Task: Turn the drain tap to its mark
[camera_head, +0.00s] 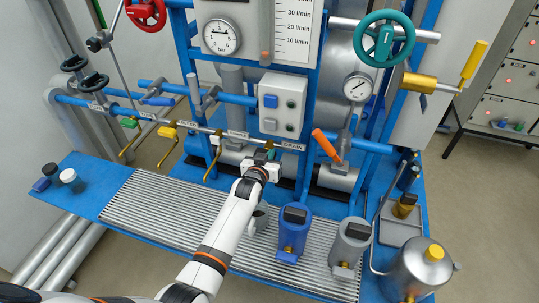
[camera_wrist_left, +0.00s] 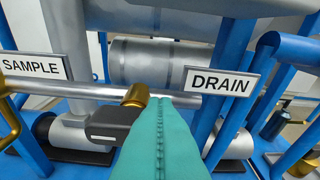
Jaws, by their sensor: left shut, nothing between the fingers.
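The drain tap (camera_wrist_left: 136,95) shows in the left wrist view as a brass body on a grey pipe, with a dark grey lever (camera_wrist_left: 110,124) reaching left and toward the camera. The DRAIN plate (camera_wrist_left: 219,81) hangs just right of it; it also shows in the head view (camera_head: 293,146). My left gripper (camera_head: 268,156) is at the tap in the head view and mostly hides it. Its teal fingers (camera_wrist_left: 163,101) are shut together and empty, just right of the lever. I cannot tell whether they touch it. The tap's mark cannot be made out. My right gripper is not in view.
A SAMPLE plate (camera_wrist_left: 35,68) hangs left of the tap. An orange lever (camera_head: 325,144) stands to the right. Blue (camera_head: 293,232) and grey (camera_head: 350,245) jugs stand on the grating below.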

